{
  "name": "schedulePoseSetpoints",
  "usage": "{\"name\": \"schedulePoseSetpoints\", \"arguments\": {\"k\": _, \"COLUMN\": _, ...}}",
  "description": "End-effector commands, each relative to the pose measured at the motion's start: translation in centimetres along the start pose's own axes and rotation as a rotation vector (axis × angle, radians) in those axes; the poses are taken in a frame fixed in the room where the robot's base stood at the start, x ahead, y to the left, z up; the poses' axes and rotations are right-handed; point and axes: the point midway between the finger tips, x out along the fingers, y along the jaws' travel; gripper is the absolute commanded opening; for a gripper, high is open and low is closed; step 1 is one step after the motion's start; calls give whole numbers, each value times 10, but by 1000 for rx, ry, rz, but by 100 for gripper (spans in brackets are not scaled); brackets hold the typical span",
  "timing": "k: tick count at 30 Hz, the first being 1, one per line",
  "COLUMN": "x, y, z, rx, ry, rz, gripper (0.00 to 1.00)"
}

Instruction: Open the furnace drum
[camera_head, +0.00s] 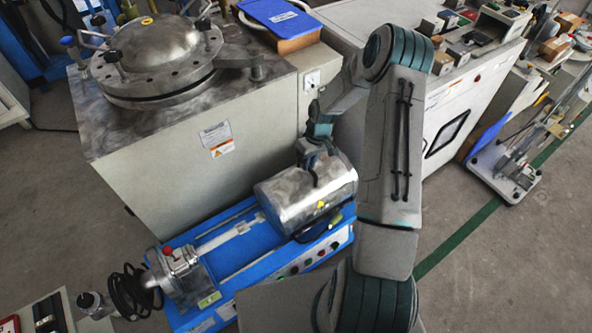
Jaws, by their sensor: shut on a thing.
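The furnace drum (285,197) is a shiny silver cylinder on a blue bench unit (228,243) in the middle of the view. I see no open gap along its visible shell. My gripper (316,172) comes down from above onto the drum's upper back side. It is shut at the drum's top, apparently on its handle. The fingers and wrist hide the handle, so the exact grip is hard to see.
A large grey tank with a round bolted metal lid (155,55) stands behind at the left. A white cabinet (470,100) is behind my arm at the right. A clamp-like metal fixture (178,275) sits at the bench's left end. Floor at the lower right is clear.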

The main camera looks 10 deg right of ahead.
Motion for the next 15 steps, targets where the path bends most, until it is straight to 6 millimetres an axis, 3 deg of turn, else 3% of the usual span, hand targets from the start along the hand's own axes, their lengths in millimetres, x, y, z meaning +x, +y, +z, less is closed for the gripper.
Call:
{"name": "schedulePoseSetpoints", "arguments": {"k": 6, "x": -3, "y": 19, "z": -4, "rx": -17, "ry": -8, "rz": -2, "gripper": 0}}
{"name": "schedulePoseSetpoints", "arguments": {"k": 15, "x": -4, "y": 26, "z": -4, "rx": -21, "ry": -9, "rz": -3, "gripper": 0}}
